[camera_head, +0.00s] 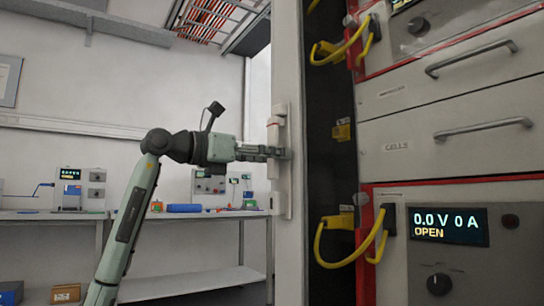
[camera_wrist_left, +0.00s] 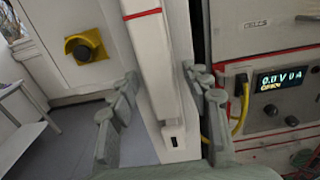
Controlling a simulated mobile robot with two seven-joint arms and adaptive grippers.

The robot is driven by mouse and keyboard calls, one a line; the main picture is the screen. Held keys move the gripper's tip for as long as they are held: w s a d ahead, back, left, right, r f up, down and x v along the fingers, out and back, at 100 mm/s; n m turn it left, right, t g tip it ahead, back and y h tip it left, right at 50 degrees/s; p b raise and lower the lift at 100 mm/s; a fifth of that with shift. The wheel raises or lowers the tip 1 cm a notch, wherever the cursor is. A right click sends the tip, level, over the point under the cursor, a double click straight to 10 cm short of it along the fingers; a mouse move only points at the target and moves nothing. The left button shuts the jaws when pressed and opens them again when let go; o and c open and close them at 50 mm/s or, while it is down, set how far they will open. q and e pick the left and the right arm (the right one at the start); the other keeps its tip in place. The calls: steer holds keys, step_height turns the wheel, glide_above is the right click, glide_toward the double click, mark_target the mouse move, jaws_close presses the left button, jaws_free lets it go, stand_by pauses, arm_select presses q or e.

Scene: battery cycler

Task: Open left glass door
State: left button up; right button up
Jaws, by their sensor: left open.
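The left door shows in the head view as a tall pale frame (camera_head: 289,60), seen nearly edge-on. A pale upright handle (camera_head: 275,122) with a red band is mounted on it. My left gripper (camera_head: 280,153) is level with the handle and reaches it from the left. In the left wrist view my gripper (camera_wrist_left: 160,105) is open, one finger on each side of the pale handle post (camera_wrist_left: 152,60). Gaps show beside the post, and I cannot tell whether either finger touches it. The door's glass is hard to make out. My right gripper is in neither view.
Right of the door frame is a cabinet with drawers (camera_head: 440,95), yellow cables (camera_head: 338,255) and a display (camera_head: 448,226) reading 0.0 V 0 A OPEN. A bench (camera_head: 120,218) with instruments stands behind my left arm. Floor (camera_wrist_left: 60,150) shows clear at the lower left of the wrist view.

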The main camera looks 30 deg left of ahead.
arm_select(q)
steer(key=shift+w, duration=0.1)
jaws_close()
stand_by(0.3)
